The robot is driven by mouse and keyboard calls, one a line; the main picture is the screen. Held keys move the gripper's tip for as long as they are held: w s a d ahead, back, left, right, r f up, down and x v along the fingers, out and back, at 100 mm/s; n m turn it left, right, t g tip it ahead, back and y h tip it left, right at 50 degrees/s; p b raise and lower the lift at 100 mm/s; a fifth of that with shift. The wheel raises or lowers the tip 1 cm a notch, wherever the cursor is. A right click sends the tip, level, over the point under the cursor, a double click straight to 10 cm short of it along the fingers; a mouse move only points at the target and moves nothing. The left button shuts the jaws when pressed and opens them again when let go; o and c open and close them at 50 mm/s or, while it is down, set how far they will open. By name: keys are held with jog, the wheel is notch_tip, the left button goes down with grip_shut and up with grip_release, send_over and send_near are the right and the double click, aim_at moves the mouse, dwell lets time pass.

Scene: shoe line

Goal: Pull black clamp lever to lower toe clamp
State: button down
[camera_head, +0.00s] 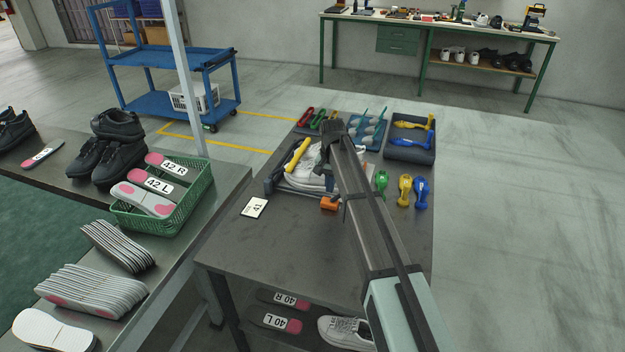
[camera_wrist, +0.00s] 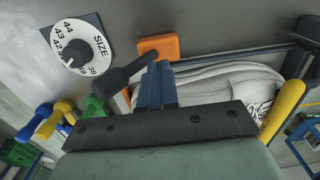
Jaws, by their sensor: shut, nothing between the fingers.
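The black clamp lever (camera_wrist: 120,78) shows in the wrist view, with a thick rounded end at left and its narrow end reaching the fingers. My gripper (camera_wrist: 157,86) is shut and empty, its dark blue fingers together just right of the lever; I cannot tell whether they touch it. A white shoe (camera_wrist: 225,82) lies behind and right of the fingers. In the head view the shoe (camera_head: 304,176) sits in a dark fixture on the grey table (camera_head: 300,240). My arm hides the lever there, and I cannot make out the toe clamp.
A yellow handle (camera_wrist: 284,108) stands at the shoe's right in the wrist view. An orange block (camera_wrist: 159,46) and a size dial (camera_wrist: 76,46) are near the lever. Green, yellow and blue tools (camera_head: 405,190) lie right of my arm. The table's front is mostly clear.

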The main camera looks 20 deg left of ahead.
jog(key=shift+a, duration=0.15)
jog(key=shift+a, duration=0.65)
notch_tip(320, 180, up, 9)
dwell(1.0)
jog(key=shift+d, duration=0.1)
dwell(0.4)
